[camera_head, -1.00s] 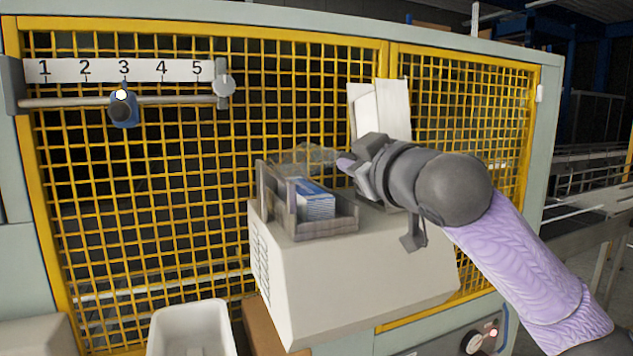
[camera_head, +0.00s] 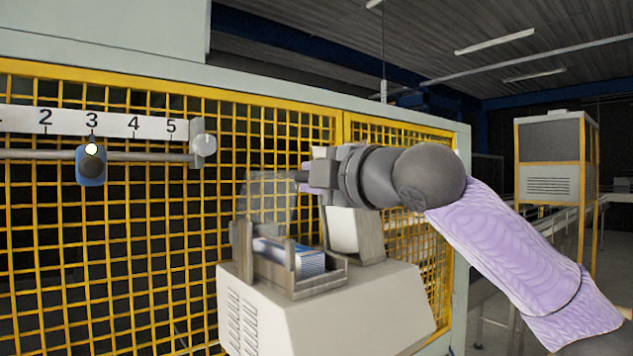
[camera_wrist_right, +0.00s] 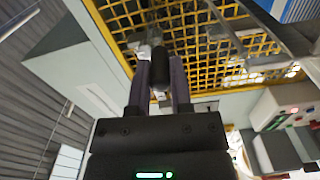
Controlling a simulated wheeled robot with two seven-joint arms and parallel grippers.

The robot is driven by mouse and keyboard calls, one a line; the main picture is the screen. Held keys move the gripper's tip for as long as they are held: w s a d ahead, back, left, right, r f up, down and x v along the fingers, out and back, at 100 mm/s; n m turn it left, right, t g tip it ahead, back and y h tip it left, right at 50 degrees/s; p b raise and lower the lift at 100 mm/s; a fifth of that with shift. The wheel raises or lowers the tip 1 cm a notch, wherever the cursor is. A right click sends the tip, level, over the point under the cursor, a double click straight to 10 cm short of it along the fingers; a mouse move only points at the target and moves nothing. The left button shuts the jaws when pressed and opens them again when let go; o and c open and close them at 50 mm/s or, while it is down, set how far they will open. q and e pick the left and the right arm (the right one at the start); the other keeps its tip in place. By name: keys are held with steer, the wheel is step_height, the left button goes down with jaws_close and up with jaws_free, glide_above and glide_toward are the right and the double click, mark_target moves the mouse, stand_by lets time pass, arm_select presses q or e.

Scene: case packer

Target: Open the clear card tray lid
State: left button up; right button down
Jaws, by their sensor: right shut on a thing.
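The card tray (camera_head: 318,284) sits on top of a light grey machine housing, with blue and white cards (camera_head: 290,256) in it. Its clear lid (camera_head: 268,203) is raised and stands nearly upright above the tray's left side. My right gripper (camera_head: 303,178) is at the lid's right edge, above the tray. In the right wrist view, my right gripper (camera_wrist_right: 160,82) is shut on a dark, rounded piece between its fingers, which appears to be the lid's handle. My left gripper is not in view.
A yellow mesh guard (camera_head: 130,240) stands behind the tray. A numbered scale (camera_head: 110,122) with a rail and blue slider (camera_head: 90,166) is at the left. A pale upright chute (camera_head: 343,230) stands close behind the tray, under my right gripper.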

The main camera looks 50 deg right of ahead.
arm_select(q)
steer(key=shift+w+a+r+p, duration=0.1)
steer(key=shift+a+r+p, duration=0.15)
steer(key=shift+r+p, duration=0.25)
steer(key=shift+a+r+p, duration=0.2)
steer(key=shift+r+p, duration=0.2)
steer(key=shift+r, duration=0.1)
arm_select(e)
steer(key=shift+w+a+n, duration=0.25)
steer(key=shift+a+n, duration=0.75)
steer(key=shift+n, duration=0.25)
steer(key=shift+w+a+n, duration=0.2)
steer(key=shift+a+n, duration=0.75)
steer(key=shift+n, duration=0.3)
